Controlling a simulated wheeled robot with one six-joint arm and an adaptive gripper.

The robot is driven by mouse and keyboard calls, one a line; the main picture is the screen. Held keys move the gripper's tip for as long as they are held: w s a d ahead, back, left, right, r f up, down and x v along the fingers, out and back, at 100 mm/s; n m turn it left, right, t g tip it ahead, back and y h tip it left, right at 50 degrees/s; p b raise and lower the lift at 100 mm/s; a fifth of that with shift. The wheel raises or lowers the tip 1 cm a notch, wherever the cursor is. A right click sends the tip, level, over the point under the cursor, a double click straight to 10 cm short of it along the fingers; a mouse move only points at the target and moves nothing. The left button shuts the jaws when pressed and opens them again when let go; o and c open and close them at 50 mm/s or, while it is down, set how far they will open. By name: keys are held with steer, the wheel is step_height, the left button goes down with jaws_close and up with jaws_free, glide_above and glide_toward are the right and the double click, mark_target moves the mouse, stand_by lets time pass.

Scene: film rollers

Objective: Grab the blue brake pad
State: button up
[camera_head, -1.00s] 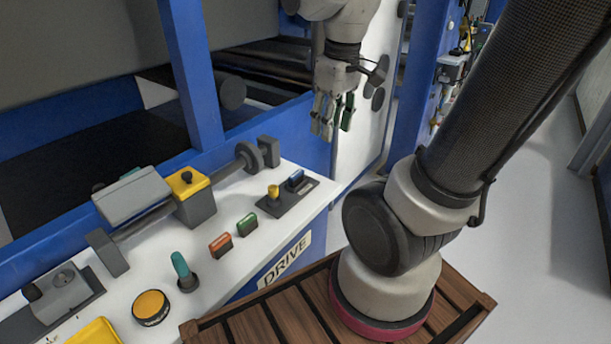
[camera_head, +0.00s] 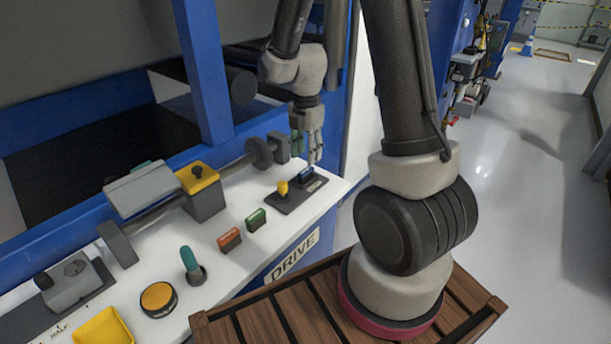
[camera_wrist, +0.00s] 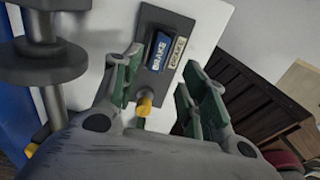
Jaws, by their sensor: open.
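The blue brake pad (camera_head: 306,173) sits on a dark plate (camera_head: 283,204) at the far right end of the white console, beside a yellow knob (camera_head: 283,187). In the wrist view the pad (camera_wrist: 159,52) carries the word BRAKE, with a pale label beside it. My gripper (camera_head: 308,158) is just above the plate at the pad's far side, pointing down. In the wrist view its green-padded fingers (camera_wrist: 158,85) are apart and empty, with the pad ahead between their tips. I cannot tell the exact height above it.
A green button (camera_head: 256,220), an orange button (camera_head: 229,239), a green-topped lever (camera_head: 191,264) and a round yellow button (camera_head: 158,299) stand along the white console (camera_head: 225,283). A horizontal shaft with a dark disc (camera_head: 259,153) lies behind them. A blue post (camera_head: 203,75) rises at the back.

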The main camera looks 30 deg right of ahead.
mark_target(306, 170)
steer(key=f, duration=0.6)
steer(key=shift+w+d, duration=0.1)
steer(key=shift+w, duration=0.1)
jaws_close()
